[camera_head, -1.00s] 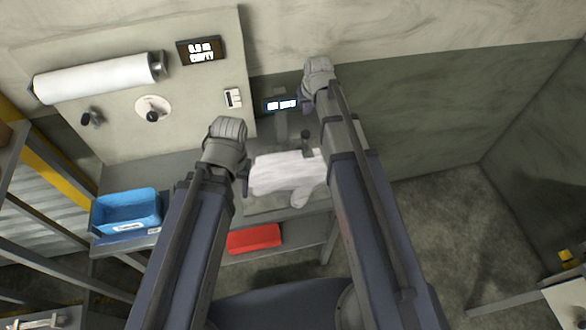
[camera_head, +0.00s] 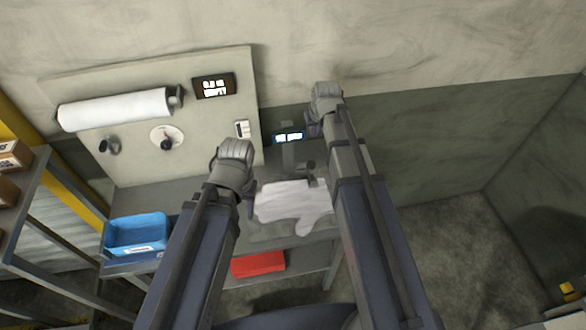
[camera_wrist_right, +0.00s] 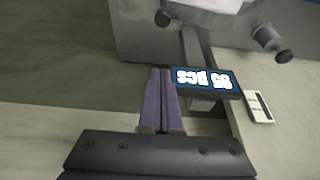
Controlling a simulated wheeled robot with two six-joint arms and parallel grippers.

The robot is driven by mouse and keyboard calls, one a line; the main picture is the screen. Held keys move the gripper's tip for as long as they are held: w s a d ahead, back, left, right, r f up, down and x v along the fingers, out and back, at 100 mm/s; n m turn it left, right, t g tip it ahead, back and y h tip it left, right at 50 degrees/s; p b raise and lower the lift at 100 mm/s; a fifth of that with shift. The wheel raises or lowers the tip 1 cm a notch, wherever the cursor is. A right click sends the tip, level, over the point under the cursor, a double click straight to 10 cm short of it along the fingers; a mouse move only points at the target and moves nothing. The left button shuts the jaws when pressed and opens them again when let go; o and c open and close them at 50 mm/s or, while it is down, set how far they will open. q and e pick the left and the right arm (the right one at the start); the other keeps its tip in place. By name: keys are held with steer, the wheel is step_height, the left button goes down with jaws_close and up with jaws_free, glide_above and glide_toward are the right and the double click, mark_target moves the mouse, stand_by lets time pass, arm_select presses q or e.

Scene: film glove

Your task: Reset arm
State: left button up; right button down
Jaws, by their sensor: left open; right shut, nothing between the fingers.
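My left gripper (camera_head: 249,204) is at the left edge of the white glove (camera_head: 292,203) in the head view. Its fingers are mostly hidden behind the wrist; it is open. My right gripper (camera_head: 311,126) is beside the small lit display on the bench, up and to the right of the glove. In the right wrist view its purple fingers (camera_wrist_right: 160,102) are shut together with nothing between them, close to the left edge of the display reading "85 pcs" (camera_wrist_right: 205,81). The glove lies flat on the bench, its right side partly hidden by my right arm.
A panel (camera_head: 215,130) with a white film roll (camera_head: 115,109), a dial (camera_head: 166,138) and a lit sign (camera_head: 214,87) stands behind the bench. A blue bin (camera_head: 137,232) is at left, a red bin (camera_head: 258,263) below.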

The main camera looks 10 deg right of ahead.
arm_select(q)
step_height(320, 180, down, 16)
steer(key=b, duration=1.6)
steer(key=shift+f, duration=0.25)
arm_select(e)
steer(key=s+a+f+n+g, duration=0.1)
steer(key=s+a+f, duration=0.3)
steer(key=s+f, duration=0.2)
steer(key=s+a+f+n+g+h, duration=0.1)
steer(key=s+a+f, duration=0.3)
steer(key=s, duration=0.6)
steer(key=s+a+f+n+g, duration=0.1)
steer(key=s+a+f+g, duration=0.1)
steer(key=s+a+f, duration=0.3)
steer(key=shift+s+f, duration=1.35)
steer(key=shift+s, duration=0.25)
steer(key=shift+h, duration=0.3)
